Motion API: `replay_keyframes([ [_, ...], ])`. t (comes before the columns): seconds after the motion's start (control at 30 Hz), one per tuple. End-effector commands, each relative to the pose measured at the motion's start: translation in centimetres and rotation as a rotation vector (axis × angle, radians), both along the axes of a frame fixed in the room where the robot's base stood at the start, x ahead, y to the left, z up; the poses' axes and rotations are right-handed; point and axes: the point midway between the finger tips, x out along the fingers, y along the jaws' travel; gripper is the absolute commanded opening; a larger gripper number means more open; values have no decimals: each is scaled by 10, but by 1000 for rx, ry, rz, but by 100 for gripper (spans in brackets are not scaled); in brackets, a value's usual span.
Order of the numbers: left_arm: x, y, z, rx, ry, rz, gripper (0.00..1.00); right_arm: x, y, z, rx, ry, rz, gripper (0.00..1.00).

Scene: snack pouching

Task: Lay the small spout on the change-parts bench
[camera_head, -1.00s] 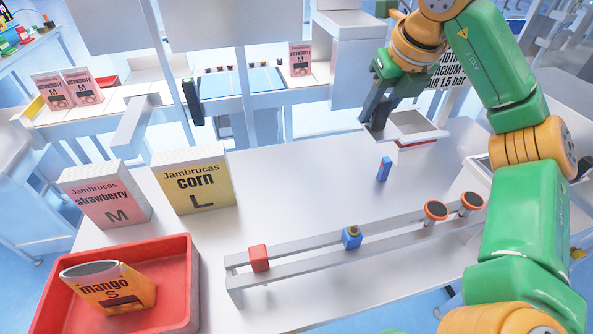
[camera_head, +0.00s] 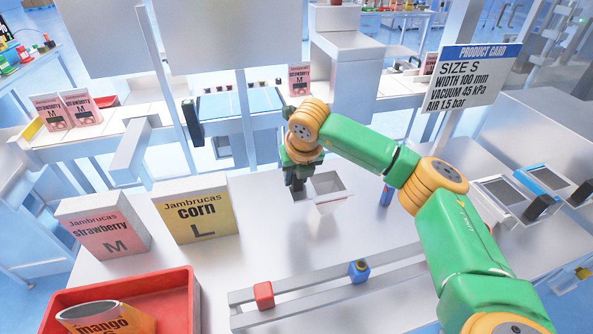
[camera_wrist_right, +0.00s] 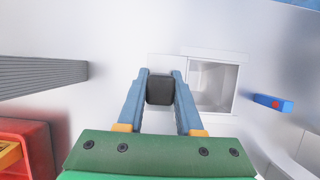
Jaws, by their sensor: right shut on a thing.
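My right gripper (camera_head: 297,185) is shut on the dark handle (camera_wrist_right: 160,90) of a white, square, open-topped spout. The spout (camera_head: 328,186) sits to the right of the fingers, over the middle of the white bench (camera_head: 270,225). In the right wrist view the spout (camera_wrist_right: 234,93) shows its open hollow, to the right of the gripper (camera_wrist_right: 160,88). Whether it touches the bench top or hangs just above it, I cannot tell. My left gripper is not in view.
A small blue block (camera_head: 386,196) stands right of the spout. Strawberry (camera_head: 103,228) and corn (camera_head: 198,212) cartons stand at left, behind a red tray (camera_head: 180,290). A rail (camera_head: 310,290) with red and blue blocks runs in front. Two handled trays (camera_head: 500,190) lie at right.

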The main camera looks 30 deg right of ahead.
Motion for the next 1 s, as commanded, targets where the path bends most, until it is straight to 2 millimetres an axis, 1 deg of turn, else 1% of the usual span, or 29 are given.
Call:
replay_keyframes([
  [0.03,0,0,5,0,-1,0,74,0,0,-1,-1,0,0,0],
  [0.3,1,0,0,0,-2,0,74,0,0,-6,-1,-3,0,0],
  [0.33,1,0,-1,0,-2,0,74,0,0,-6,0,-2,0,37],
  [0.43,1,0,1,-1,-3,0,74,0,0,-5,0,-1,0,64],
  [0.7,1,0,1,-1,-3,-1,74,0,0,-5,0,-1,0,65],
  [0.77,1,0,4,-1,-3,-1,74,0,0,-2,0,-2,0,65],
  [0.8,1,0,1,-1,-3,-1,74,-1,0,0,0,-2,0,65],
  [0.87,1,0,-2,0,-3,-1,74,-3,1,7,2,-5,1,65],
  [0.97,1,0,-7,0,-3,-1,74,-11,3,24,0,-6,3,65],
  [1.0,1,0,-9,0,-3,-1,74,-14,3,33,0,-7,1,65],
])
